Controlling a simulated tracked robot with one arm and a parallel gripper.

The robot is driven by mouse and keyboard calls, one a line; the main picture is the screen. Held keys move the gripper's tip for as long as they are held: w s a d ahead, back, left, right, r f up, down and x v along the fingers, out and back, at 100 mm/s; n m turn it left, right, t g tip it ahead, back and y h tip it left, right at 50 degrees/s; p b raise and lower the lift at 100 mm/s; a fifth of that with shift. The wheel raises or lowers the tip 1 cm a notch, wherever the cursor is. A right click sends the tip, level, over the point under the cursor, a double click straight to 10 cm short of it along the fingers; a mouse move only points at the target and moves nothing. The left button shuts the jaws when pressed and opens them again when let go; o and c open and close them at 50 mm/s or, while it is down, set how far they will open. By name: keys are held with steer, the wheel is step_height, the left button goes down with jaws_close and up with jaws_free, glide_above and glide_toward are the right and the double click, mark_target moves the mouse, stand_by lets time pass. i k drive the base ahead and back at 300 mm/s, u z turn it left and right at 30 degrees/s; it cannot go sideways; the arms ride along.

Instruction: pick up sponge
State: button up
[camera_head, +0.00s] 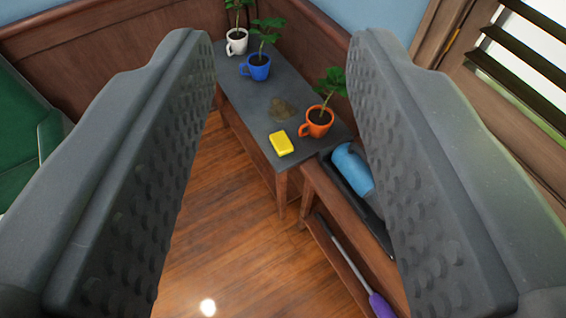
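A yellow sponge (281,143) lies flat on a dark grey tabletop (240,100), near its front edge and beside an orange mug. My gripper (270,60) is open, with one dark grey textured finger on each side of the picture. The sponge shows in the gap between the fingers, well beyond them and apart from them. Nothing is between the fingers.
Orange (317,122), blue (257,68) and white (236,43) mugs hold plants on the table. A brownish patch (283,109) lies near the sponge. A lower wooden unit (330,205) at right holds a blue object (352,166). Wood floor (225,215) is clear at left.

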mark_target(282, 146)
steer(key=u, duration=0.3)
steer(key=i, duration=1.25)
steer(key=u, duration=0.05)
